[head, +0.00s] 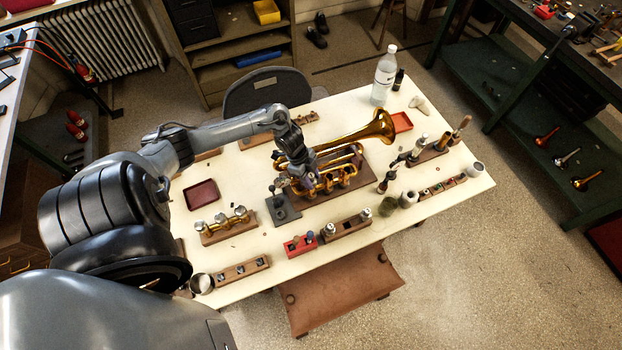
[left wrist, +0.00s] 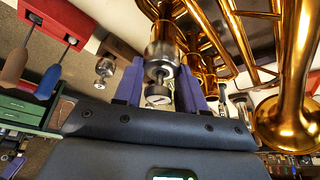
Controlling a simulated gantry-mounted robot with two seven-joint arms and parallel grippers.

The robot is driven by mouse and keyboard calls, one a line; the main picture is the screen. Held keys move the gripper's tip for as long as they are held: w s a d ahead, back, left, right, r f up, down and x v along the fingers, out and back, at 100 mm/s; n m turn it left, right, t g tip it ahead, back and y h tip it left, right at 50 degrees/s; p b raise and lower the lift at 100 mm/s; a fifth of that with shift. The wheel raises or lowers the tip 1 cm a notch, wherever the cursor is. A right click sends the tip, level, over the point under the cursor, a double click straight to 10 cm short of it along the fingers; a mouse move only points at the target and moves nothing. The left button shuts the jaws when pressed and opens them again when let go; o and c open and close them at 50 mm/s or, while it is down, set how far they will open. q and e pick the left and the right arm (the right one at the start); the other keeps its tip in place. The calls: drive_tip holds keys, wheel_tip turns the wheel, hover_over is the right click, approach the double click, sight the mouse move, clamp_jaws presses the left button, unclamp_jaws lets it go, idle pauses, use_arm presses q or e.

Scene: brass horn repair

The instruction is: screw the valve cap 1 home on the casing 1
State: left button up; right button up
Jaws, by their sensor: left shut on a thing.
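The brass horn (head: 376,129) lies on a wooden board on the cream table. Its bell points to the back right, and it also shows in the left wrist view (left wrist: 300,110). My left gripper (head: 301,184) is over the near left part of the horn. In the left wrist view, its two blue fingers (left wrist: 159,86) are shut on the silver valve cap (left wrist: 160,70), which has a stem and round button. The cap sits at the end of a brass casing (left wrist: 162,40), in line with it. I cannot tell whether a thread gap remains. The right gripper is out of view.
A grey block (head: 283,209) stands just left of the horn. A wooden block with brass parts (head: 225,226), a dark red tray (head: 202,195) and a red tool holder (head: 300,245) lie nearby. A tool rack (head: 430,153) and a bottle (head: 383,77) stand to the right.

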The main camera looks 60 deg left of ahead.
use_arm(q)
drive_tip(key=shift+f+m+b, duration=0.1)
drive_tip(key=shift+m+b, duration=0.4)
drive_tip(key=shift+m, duration=0.2)
drive_tip(key=shift+g, duration=0.3)
drive_tip(key=shift+m, duration=0.3)
drive_tip(key=shift+b, duration=0.5)
drive_tip(key=shift+m+g+h+b, duration=0.4)
drive_tip(key=shift+m+g+b, duration=0.4)
drive_tip(key=shift+m+b, duration=1.45)
drive_tip(key=shift+m, duration=0.25)
